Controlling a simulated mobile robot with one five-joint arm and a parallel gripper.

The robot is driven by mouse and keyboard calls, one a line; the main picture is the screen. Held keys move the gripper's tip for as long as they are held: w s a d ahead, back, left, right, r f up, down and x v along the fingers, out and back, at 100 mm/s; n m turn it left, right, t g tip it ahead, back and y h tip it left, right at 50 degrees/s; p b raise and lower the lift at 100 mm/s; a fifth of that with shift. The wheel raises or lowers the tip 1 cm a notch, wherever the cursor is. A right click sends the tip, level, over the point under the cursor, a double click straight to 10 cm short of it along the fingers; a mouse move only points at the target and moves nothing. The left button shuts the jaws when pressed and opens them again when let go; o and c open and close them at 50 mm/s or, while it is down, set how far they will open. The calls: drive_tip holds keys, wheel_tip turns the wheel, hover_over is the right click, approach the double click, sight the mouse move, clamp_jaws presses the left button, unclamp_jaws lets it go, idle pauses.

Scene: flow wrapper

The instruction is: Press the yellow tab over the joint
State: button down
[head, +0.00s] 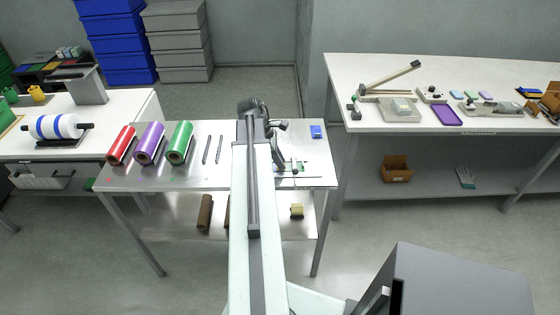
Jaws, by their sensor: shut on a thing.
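My arm reaches forward over the steel table (215,172), and its wrist bends down at the table's far right part. My gripper (280,158) is low over the table top, partly hidden behind my own arm. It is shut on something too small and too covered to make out. I cannot make out the yellow tab or the joint in this view. A small grey device (298,166) stands on the table just right of the gripper; I cannot tell whether they touch.
Red (121,143), purple (149,142) and green (180,141) film rolls lie on the table's left part, with two dark rods (212,150) beside them. A blue block (316,131) sits at the back right. A yellowish roll (297,211) is on the lower shelf. A white bench (340,85) stands right.

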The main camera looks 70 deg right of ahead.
idle(0.3)
drive_tip(key=c, duration=1.1)
unclamp_jaws()
drive_tip(key=shift+f, duration=0.1)
drive_tip(key=shift+c, duration=0.2)
drive_tip(key=p+v, duration=0.7)
drive_tip(key=v, duration=0.1)
drive_tip(key=shift+w+f, duration=0.1)
